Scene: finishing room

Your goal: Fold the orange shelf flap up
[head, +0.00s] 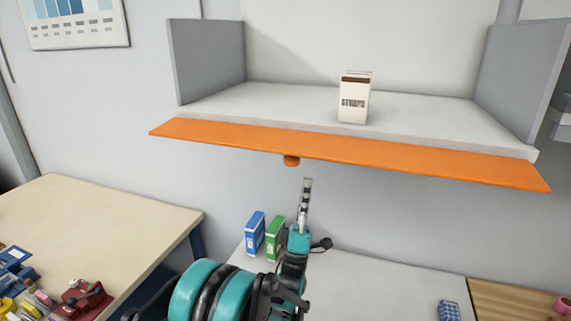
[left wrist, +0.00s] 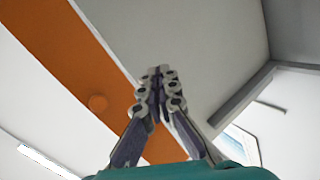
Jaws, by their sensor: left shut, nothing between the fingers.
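The orange shelf flap (head: 345,156) runs along the front edge of the grey shelf (head: 420,110) and stands out roughly level from it. A small round orange knob (head: 291,160) sits under the flap, left of its middle. My left gripper (head: 307,182) points up just below the flap, near the knob, shut and empty. In the left wrist view the flap (left wrist: 70,50) and its knob (left wrist: 98,103) show above and to the left of the shut fingers (left wrist: 158,72). I cannot tell whether the fingertips touch the flap. My right gripper is not in view.
A white box (head: 354,98) stands on the shelf between the grey side walls (head: 207,60). Below, a blue box (head: 254,233) and a green box (head: 274,238) stand on a pale tabletop (head: 390,285). A beige table (head: 90,225) with small items is at the left.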

